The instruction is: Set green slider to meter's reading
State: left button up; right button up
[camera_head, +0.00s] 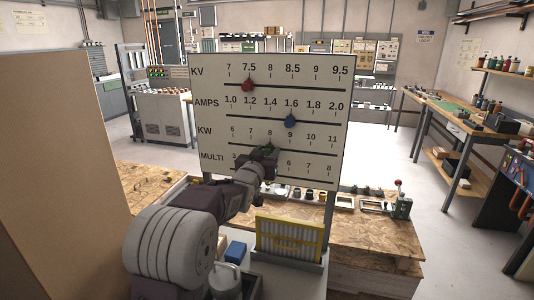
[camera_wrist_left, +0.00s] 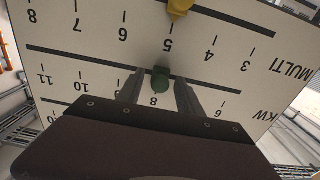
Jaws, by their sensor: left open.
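The white scale board (camera_head: 320,75) has rows marked KV, AMPS, KW and MULTI. The green slider (camera_head: 268,148) sits on the KW row near 8; it also shows in the left wrist view (camera_wrist_left: 160,79), where the board appears upside down. My left gripper (camera_head: 264,153) is open at the KW row. In the left wrist view its two fingers (camera_wrist_left: 160,88) stand on either side of the green knob, with small gaps apparent. I cannot make out a meter with a legible reading. My right gripper is not in view.
A red slider (camera_head: 248,85) is near 7.5 on KV and a blue slider (camera_head: 290,121) near 1.6 on AMPS. A yellow slider (camera_wrist_left: 180,8) is near 5 on MULTI, close to the green one. A wooden bench (camera_head: 375,235) surrounds the board's base.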

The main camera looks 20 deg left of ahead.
pick_arm(q)
jog(key=s+b, duration=0.2)
jog(key=s, duration=0.7)
jog(key=shift+d, duration=0.25)
